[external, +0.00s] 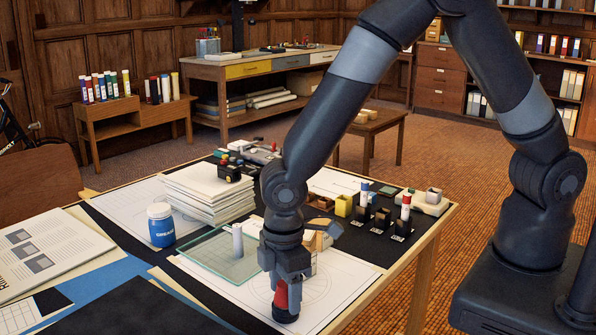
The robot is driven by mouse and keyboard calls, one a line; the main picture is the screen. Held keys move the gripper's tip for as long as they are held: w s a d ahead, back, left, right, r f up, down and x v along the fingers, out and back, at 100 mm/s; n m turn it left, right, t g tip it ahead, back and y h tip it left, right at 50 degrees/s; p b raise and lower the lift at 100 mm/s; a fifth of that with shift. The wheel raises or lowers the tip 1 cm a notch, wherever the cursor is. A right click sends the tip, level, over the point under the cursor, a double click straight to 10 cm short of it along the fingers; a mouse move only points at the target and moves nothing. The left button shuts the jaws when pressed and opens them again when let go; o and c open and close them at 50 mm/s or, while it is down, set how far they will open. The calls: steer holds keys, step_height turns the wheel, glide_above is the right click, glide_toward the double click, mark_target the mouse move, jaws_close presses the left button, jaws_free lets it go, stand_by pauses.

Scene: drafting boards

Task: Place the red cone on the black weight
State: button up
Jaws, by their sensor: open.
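My gripper (287,283) points straight down over the white sheet near the front edge of the table. The red cone (281,297) shows just below and between its fingers, narrow end up. A dark rounded piece directly under the cone looks like the black weight (286,317), and the cone appears to rest on it. The fingers are open around the upper part of the cone. The gripper hides part of the cone, so I cannot tell whether a finger touches it.
A glass plate (204,257) with a grey cylinder (237,243) lies left of my gripper. A blue-labelled jar (160,226) and a paper stack (206,196) stand farther left. Small blocks and black holders (381,219) stand behind to the right. The white sheet (334,293) right of my gripper is clear.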

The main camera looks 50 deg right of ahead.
step_height(320, 180, up, 12)
steer(key=shift+r, duration=0.2)
stand_by(0.4)
steer(key=w+d+r+m+t+y, duration=0.1)
steer(key=d+r+m, duration=0.2)
steer(key=d+r, duration=0.6)
steer(key=w+d+r+m+t, duration=0.1)
steer(key=d+r+m+t, duration=0.15)
steer(key=d+r, duration=0.65)
steer(key=s+d+m+t, duration=0.1)
steer(key=s+d+m, duration=0.3)
steer(key=d, duration=0.6)
steer(key=s+d+r+m+t+h, duration=0.1)
steer(key=s+d+m, duration=0.3)
steer(key=s+d, duration=0.4)
steer(key=shift+d, duration=1)
